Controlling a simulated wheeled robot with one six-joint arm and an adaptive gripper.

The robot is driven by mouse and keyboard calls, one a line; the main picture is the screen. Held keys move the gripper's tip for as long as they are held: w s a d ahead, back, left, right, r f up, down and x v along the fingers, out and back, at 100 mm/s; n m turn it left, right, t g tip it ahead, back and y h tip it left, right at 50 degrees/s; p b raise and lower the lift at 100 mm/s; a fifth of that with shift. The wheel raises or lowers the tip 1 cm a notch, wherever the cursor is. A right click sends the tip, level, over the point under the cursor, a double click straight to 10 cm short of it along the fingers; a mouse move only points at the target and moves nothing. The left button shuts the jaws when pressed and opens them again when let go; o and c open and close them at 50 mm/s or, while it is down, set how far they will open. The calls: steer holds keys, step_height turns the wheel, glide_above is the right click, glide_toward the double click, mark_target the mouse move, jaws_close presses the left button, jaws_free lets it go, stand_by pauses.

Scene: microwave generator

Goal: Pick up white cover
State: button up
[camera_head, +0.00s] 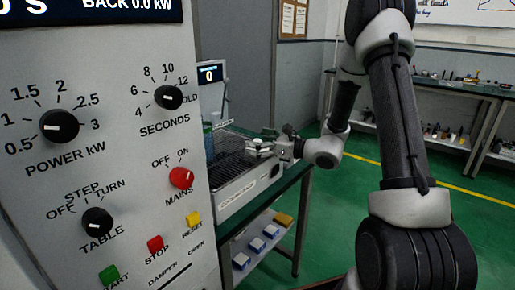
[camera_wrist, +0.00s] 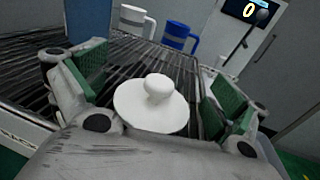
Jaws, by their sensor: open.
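The white cover (camera_wrist: 151,105) is a round disc with a knob on top. In the wrist view it sits over the dark wire rack, between the two green-padded fingers of my gripper (camera_wrist: 150,88). The fingers are spread apart, with a gap on each side of the cover. In the head view my gripper (camera_head: 268,146) is over the rack at the right side of the bench; the cover is too small there to tell apart clearly from the gripper.
A display reading 0 (camera_head: 210,75) stands behind. The large control panel (camera_head: 120,150) fills the left of the head view. Small blocks (camera_head: 257,244) lie on the lower shelf.

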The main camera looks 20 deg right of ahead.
steer(key=c, duration=1.1)
steer(key=shift+c, duration=0.2)
